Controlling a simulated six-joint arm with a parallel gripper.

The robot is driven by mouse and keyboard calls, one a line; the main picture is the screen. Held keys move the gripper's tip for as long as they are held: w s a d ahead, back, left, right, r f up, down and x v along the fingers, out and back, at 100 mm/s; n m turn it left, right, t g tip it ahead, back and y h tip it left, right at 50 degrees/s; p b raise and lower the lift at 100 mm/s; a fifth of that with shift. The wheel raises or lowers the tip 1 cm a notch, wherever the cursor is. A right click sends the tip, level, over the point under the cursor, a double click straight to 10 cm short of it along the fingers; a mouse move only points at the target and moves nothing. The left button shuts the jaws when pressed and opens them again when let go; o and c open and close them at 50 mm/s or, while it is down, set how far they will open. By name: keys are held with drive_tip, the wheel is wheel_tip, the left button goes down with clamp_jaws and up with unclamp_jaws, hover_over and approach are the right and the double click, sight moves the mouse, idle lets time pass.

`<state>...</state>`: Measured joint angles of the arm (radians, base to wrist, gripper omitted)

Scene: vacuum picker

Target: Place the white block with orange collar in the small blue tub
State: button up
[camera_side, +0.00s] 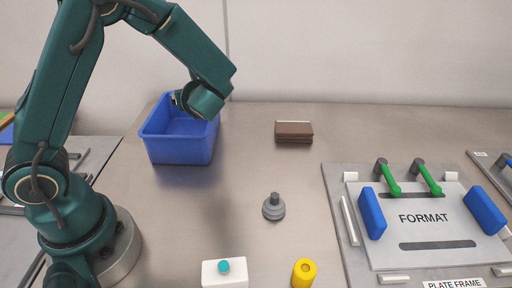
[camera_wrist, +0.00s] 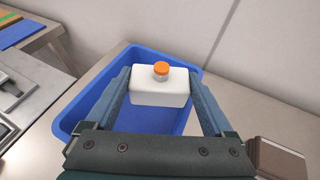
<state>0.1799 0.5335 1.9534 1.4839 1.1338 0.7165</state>
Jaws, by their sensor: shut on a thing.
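The white block with orange collar (camera_wrist: 160,90) is between the two fingers of my gripper (camera_wrist: 160,93) in the wrist view. My gripper is shut on it, with a finger against each end, and its orange top faces the camera. Behind and below the block is the small blue tub (camera_wrist: 68,118), whose floor and rim show around it. In the side view the tub (camera_side: 180,150) stands at the back left of the metal table, and my wrist is over its right part. The block and fingertips are hidden there behind my wrist and the tub wall.
A brown block (camera_side: 294,132) lies right of the tub. A grey knobbed piece (camera_side: 274,207), a white block with teal top (camera_side: 225,272) and a yellow cylinder (camera_side: 304,273) stand nearer. A plate marked FORMAT (camera_side: 425,238) with green handles fills the right. The wall is behind.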

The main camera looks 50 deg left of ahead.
drive_tip(key=shift+f, duration=0.3)
drive_tip(key=o, duration=1.2)
drive_tip(key=shift+c, duration=0.2)
drive_tip(key=shift+r, duration=0.25)
drive_tip(key=r+v, duration=0.1)
drive_tip(key=v, duration=1)
drive_tip(key=s+d+f+n+g+h, duration=0.1)
drive_tip(key=s+f+n+g+h, duration=0.15)
drive_tip(key=s+n+h, duration=0.6)
drive_tip(key=s+d+r+n+t+h, duration=0.1)
drive_tip(key=s+d+n+t+h, duration=0.2)
drive_tip(key=d+n, duration=0.4)
drive_tip(key=n+h, duration=0.1)
drive_tip(key=n, duration=0.6)
drive_tip(key=shift+d+r, duration=0.15)
drive_tip(key=shift+r, duration=0.2)
